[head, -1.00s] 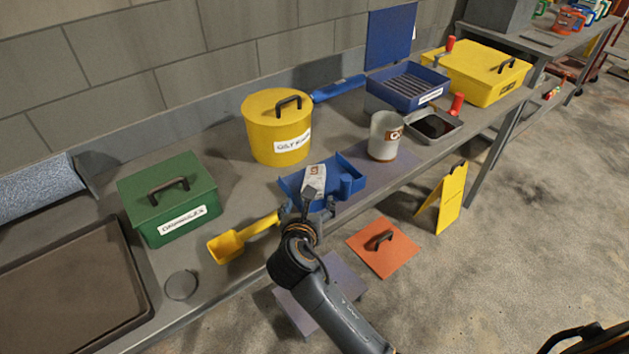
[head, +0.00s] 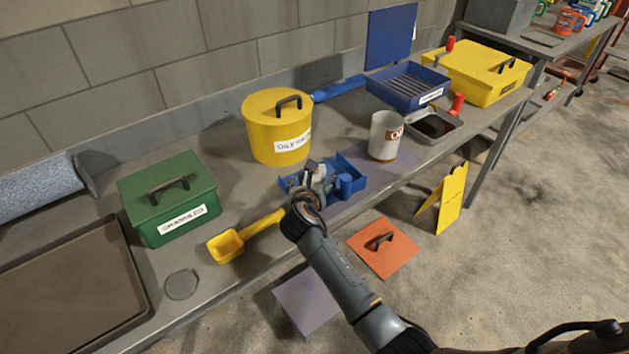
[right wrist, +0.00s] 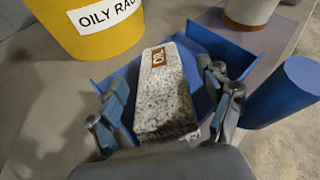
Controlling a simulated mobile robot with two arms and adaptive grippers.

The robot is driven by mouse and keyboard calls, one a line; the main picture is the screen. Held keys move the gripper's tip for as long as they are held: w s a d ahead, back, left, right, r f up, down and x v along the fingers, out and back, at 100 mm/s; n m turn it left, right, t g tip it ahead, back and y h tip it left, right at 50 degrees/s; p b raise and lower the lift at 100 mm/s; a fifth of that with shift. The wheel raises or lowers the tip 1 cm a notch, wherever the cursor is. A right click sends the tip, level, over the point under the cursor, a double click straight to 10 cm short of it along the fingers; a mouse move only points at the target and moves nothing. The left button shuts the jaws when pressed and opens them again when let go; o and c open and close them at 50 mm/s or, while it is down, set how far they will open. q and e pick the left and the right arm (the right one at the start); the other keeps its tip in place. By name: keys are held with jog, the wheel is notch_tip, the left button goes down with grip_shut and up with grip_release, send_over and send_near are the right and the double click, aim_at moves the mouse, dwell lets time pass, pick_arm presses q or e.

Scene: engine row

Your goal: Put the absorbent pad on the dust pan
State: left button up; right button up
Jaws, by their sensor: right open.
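The absorbent pad is a speckled grey-white block (right wrist: 165,98) with a brown "OIL" label. In the right wrist view it lies within the walls of the blue dust pan (right wrist: 215,45). In the head view the dust pan (head: 350,183) sits near the bench's front edge, and my gripper largely hides the pad. My right gripper (head: 318,177) is over the pan. Its fingers are open on either side of the pad, with gaps visible in the right wrist view (right wrist: 165,106). The pad's underside is hidden. My left gripper is not in view.
A yellow "oily rags" bin (head: 276,130) stands just behind the pan. A mug-like tin (head: 384,138) is to its right, a yellow scoop (head: 228,245) to its left. A green box (head: 166,195) stands farther left. An orange lidded panel (head: 382,248) lies below the bench.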

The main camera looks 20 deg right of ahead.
jog(key=shift+x, duration=0.85)
jog(key=shift+c, duration=0.2)
jog(key=c, duration=1)
jog(key=shift+c, duration=0.2)
